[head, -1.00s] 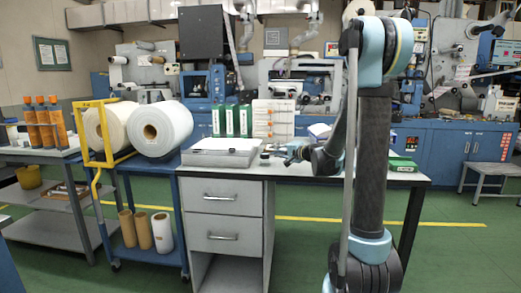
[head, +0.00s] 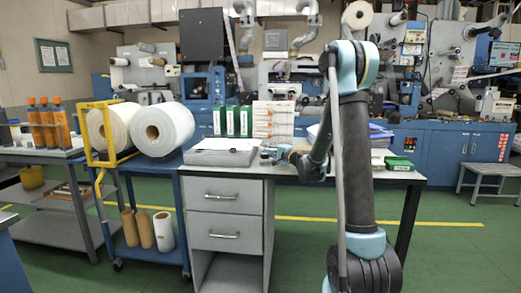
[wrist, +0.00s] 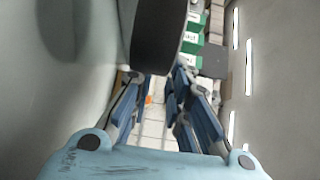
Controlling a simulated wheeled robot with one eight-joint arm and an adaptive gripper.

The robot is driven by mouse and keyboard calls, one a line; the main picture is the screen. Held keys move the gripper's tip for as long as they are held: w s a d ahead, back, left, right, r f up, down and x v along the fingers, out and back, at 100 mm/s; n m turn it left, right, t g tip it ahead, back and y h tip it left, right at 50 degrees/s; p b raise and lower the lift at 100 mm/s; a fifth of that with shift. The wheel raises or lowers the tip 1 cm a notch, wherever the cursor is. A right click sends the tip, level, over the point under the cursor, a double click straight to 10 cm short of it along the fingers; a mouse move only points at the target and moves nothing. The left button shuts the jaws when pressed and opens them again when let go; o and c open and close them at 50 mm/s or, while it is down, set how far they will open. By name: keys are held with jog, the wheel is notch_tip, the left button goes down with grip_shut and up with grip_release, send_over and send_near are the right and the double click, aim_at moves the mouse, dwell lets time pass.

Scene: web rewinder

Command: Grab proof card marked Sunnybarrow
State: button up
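No card marked Sunnybarrow can be picked out; no lettering is readable at this size. A white rack or stack with orange marks (head: 273,120) stands at the back of the desk in the head view. My gripper (head: 270,154) is low over the desk in front of it, beside the grey flat-topped box. In the wrist view my gripper (wrist: 160,88) has its blue fingers apart, and I see nothing held. Pale surfaces with a small orange patch show between the fingers. A dark rounded shape hides part of that view.
Green-and-white binders (head: 232,121) stand left of the rack. The grey box (head: 220,155) lies on the desk (head: 340,176). A green box (head: 399,163) and stacked papers (head: 380,138) are at the right. A cart with white rolls (head: 163,130) stands left.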

jog(key=shift+x, duration=2.7)
grip_shut()
jog(key=shift+r, duration=1.25)
